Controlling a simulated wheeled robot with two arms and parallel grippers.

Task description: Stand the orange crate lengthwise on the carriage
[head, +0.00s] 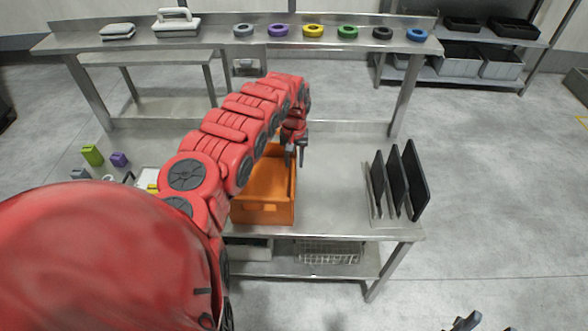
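The orange crate (268,209) stands upright on the steel table, partly hidden under my red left arm. My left gripper (296,153) points down at the crate's right side, near its far end. Its two dark fingers are apart, one on each side of the crate's right wall as far as I can tell; contact cannot be made out. Only dark tips of my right gripper (467,321) show at the bottom right edge, away from the crate. I cannot make out a carriage in this view.
The steel table (335,190) is clear between the crate and a rack of dark upright panels (397,182). Green (92,155) and purple (119,159) blocks lie at left. A back shelf (215,43) holds coloured rings. A wire basket (328,252) sits below.

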